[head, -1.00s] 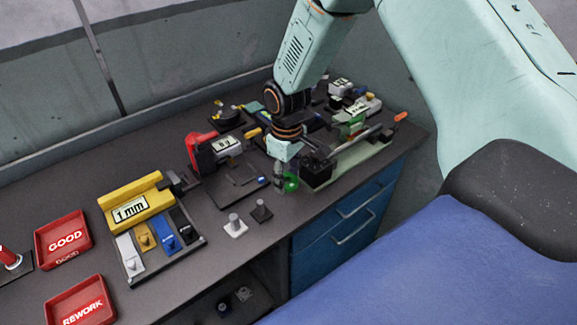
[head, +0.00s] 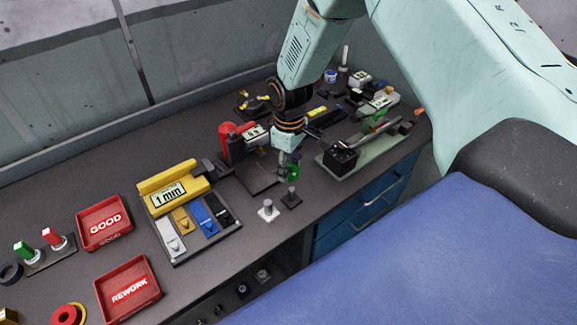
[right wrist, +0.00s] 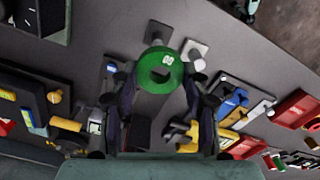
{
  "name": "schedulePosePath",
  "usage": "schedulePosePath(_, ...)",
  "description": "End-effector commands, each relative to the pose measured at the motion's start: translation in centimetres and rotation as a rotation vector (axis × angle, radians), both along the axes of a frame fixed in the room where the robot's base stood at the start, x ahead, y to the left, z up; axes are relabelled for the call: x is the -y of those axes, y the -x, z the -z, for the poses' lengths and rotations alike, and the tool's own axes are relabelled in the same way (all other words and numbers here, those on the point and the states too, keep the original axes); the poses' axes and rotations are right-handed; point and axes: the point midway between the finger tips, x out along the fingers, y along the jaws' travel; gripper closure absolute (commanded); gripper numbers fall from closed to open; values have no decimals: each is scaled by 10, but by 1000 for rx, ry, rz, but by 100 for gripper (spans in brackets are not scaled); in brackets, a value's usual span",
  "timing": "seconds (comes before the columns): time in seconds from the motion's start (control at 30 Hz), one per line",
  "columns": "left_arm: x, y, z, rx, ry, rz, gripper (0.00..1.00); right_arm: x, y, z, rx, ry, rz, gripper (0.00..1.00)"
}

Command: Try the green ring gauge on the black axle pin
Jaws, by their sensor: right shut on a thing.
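The green ring gauge (right wrist: 152,82) sits between the fingertips of my right gripper (right wrist: 158,72) in the right wrist view. In the head view the ring (head: 293,173) hangs at the tip of my right gripper (head: 287,170), above the bench. The black axle pin (head: 291,195) stands upright on a dark square base, just in front of the ring and apart from it. In the right wrist view the pin (right wrist: 154,33) shows beyond the ring. My left gripper is in neither view.
A light grey pin (head: 268,208) stands close beside the black one. A yellow 1 mm block (head: 175,190) and a tray of coloured pieces (head: 205,240) lie to the left, with red GOOD (head: 104,236) and REWORK (head: 129,300) bins beyond. A black-and-green fixture (head: 340,160) stands to the right.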

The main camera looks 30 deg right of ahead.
Motion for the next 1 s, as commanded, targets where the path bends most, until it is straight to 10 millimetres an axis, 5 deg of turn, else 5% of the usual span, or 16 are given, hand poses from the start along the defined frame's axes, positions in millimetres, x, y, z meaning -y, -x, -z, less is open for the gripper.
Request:
schedulePosePath(0.43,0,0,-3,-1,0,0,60,3,0,-1,1,0,-2,91)
schedulePosePath(1.0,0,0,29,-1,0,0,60,2,0,45,1,0,-2,91)
